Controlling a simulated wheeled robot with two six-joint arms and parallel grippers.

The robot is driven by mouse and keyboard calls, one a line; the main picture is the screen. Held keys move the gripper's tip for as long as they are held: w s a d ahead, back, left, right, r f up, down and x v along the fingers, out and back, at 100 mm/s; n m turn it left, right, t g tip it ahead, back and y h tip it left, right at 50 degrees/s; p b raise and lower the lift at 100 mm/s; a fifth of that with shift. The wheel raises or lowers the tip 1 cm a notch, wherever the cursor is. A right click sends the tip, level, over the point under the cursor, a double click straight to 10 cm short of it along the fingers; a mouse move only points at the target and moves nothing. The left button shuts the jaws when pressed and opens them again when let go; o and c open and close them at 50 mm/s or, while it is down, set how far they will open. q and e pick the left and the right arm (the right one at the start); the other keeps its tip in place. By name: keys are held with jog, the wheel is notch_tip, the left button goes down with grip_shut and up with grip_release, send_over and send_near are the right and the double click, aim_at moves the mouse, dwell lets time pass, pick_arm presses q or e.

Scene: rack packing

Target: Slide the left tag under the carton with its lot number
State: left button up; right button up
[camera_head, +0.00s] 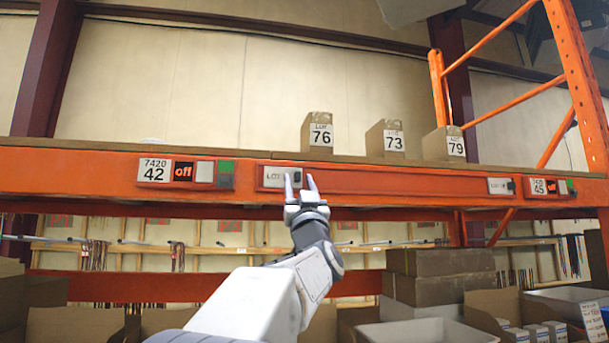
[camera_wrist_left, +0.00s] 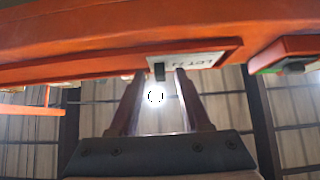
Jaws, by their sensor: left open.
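The left tag (camera_head: 272,177) is a pale label marked "LOT" on the orange beam; its number is not readable. It also shows upside down in the left wrist view (camera_wrist_left: 195,61), with a dark tab (camera_wrist_left: 160,72) on it. My left gripper (camera_head: 300,181) is open in front of the tag's right end. In the left wrist view the fingertips (camera_wrist_left: 160,80) lie on either side of the dark tab, with no clear contact. Three cartons stand on the shelf above: LOT 76 (camera_head: 317,135), LOT 73 (camera_head: 385,139) and LOT 79 (camera_head: 444,145). My right gripper is not in view.
A second tag (camera_head: 498,186) sits further right on the orange beam (camera_head: 400,190). Display units 42 (camera_head: 155,171) and 45 (camera_head: 538,186), both reading "off", flank the tags. Boxes (camera_head: 440,290) fill the level below. An orange upright (camera_head: 585,90) bounds the right.

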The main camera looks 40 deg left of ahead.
pick_arm(q)
jog(key=shift+w, duration=0.1)
grip_shut()
dwell(1.4)
